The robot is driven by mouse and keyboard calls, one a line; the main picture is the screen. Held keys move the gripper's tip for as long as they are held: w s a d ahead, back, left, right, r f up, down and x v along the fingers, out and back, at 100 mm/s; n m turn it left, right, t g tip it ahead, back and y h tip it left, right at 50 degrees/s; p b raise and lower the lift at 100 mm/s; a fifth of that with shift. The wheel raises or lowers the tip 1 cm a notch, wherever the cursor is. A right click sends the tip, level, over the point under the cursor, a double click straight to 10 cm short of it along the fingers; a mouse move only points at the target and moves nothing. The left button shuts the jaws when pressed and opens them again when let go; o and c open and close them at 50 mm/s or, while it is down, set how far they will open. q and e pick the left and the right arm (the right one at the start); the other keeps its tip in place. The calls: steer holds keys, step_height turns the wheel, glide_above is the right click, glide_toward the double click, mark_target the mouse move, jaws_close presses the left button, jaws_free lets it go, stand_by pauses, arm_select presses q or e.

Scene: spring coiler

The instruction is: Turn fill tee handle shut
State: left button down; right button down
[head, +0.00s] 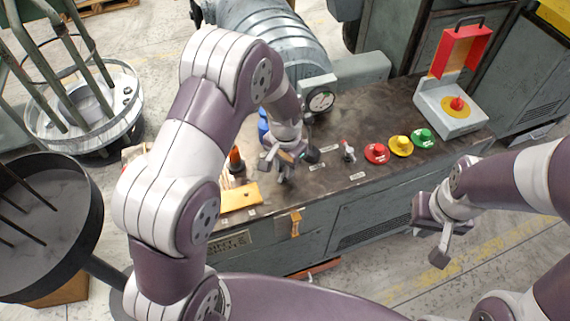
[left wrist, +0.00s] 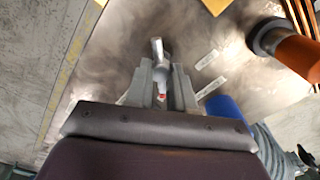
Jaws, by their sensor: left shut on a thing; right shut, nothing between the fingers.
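My left gripper (head: 283,168) is low over the dark bench top, left of the row of coloured buttons. In the left wrist view my left gripper (left wrist: 162,88) is shut on a small grey-white part with a red spot, which I take to be the fill tee handle (left wrist: 158,50). Its grey end sticks out beyond the fingertips, and the fingers hide part of it. In the head view my gripper largely covers it, so its exact angle is unclear. My right gripper (head: 437,240) is shut and empty, over the floor in front of the bench.
An orange cylinder (left wrist: 297,55) and a blue part (left wrist: 228,112) stand near my left gripper.

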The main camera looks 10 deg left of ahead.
arm_select(q)
steer(key=n+p, duration=0.1)
steer(key=n, duration=0.2)
steer(key=shift+r, duration=0.15)
steer(key=n+p, duration=0.2)
steer(key=n, duration=0.3)
steer(key=shift+w+a+n, duration=0.1)
steer(key=shift+n, duration=0.3)
steer(key=n+p, duration=0.1)
steer(key=n, duration=0.3)
steer(key=shift+n+p, duration=0.55)
steer(key=shift+n, duration=1.65)
steer(key=c, duration=1.2)
jaws_free()
steer(key=shift+o, duration=1.1)
steer(key=shift+a, duration=0.1)
